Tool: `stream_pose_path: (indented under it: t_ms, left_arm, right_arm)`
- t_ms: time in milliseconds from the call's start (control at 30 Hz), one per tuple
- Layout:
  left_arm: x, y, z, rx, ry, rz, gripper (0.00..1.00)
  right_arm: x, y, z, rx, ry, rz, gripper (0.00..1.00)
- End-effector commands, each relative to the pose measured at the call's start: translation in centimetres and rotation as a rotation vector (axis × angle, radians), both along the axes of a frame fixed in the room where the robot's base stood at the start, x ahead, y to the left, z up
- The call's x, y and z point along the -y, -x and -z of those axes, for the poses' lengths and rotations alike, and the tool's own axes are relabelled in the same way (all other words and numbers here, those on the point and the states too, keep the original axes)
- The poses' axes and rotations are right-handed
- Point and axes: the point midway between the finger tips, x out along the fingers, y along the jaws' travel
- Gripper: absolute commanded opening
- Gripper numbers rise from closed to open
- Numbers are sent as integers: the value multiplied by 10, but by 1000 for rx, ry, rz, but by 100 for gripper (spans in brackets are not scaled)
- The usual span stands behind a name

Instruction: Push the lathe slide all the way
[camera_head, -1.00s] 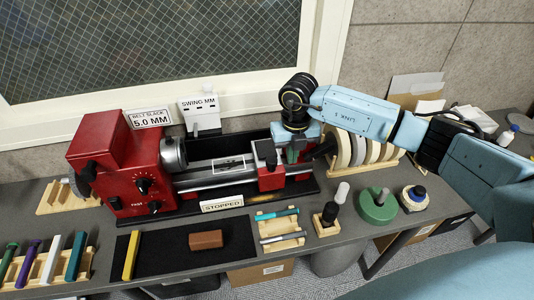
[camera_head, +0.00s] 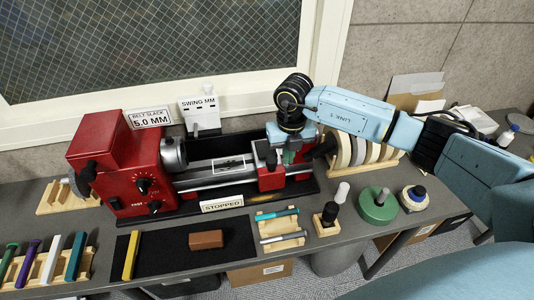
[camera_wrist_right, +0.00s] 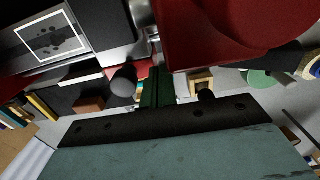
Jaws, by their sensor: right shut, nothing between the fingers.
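The red lathe (camera_head: 118,165) stands on the bench with its headstock at the left. Its red slide (camera_head: 269,181) sits towards the right end of the shiny bed rails (camera_head: 217,177), with a dark upright post (camera_head: 271,159) on it. My right gripper (camera_head: 289,157) points down just right of this post, its green fingers shut and empty. I cannot tell whether they touch the slide. The green fingers also show in the right wrist view (camera_wrist_right: 157,88), with red lathe metal close by. My left gripper is not in view.
A "STOPPED" sign (camera_head: 222,203) stands in front of the bed. A rack of discs (camera_head: 361,151) is close behind and right of my gripper.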

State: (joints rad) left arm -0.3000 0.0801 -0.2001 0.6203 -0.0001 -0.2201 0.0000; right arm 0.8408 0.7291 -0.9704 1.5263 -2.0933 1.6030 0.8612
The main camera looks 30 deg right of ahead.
Motion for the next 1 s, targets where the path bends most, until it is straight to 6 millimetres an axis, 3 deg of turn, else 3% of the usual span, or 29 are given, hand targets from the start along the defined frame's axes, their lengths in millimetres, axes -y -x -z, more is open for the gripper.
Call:
stream_pose_path:
  t_ms: [1000]
  left_arm:
    - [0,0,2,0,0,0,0]
  right_arm:
    - [-31,-7,0,0,-1,-2,0]
